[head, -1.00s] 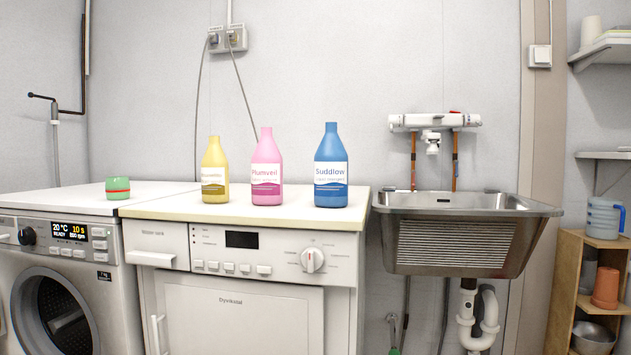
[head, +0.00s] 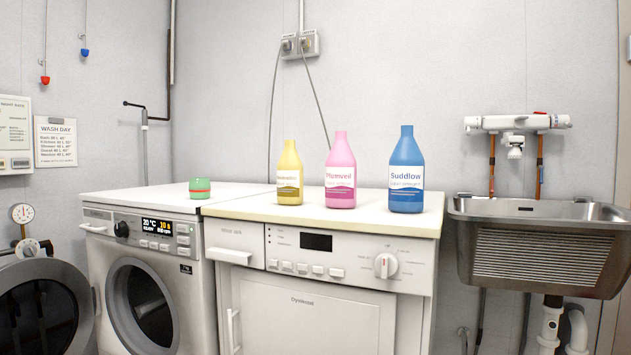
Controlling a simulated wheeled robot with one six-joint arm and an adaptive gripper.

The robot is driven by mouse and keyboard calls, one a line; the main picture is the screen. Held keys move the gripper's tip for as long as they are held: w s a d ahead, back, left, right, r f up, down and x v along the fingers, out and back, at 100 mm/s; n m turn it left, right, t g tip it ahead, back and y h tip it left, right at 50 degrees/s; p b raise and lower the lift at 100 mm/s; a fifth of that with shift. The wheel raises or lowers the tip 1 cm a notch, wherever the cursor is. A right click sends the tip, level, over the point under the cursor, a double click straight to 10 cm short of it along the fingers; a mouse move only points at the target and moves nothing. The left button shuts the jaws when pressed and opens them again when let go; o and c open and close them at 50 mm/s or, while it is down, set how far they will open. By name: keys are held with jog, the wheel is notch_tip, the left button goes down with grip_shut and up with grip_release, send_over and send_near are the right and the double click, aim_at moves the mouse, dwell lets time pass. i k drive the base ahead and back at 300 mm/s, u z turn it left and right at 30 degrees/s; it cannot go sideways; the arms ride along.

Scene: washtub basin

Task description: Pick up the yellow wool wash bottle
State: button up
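The yellow bottle (head: 289,176) stands upright on the cream top of the right-hand white machine (head: 330,212). It has a white label with a darker band, and its small print is hard to read. It is the leftmost of three bottles there, a little apart from the pink bottle on its right. My gripper is not in the head view, so I cannot see whether it is open or shut.
A pink bottle (head: 340,172) and a blue bottle (head: 406,172) stand to the right of the yellow one. A green tub (head: 200,188) sits to the left, on the washing machine (head: 150,262). A steel basin (head: 540,245) hangs at the right. The counter front is clear.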

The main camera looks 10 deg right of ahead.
aim_at(289, 167)
jog(key=z, duration=2)
jog(key=i, duration=1)
jog(key=u, duration=3.35)
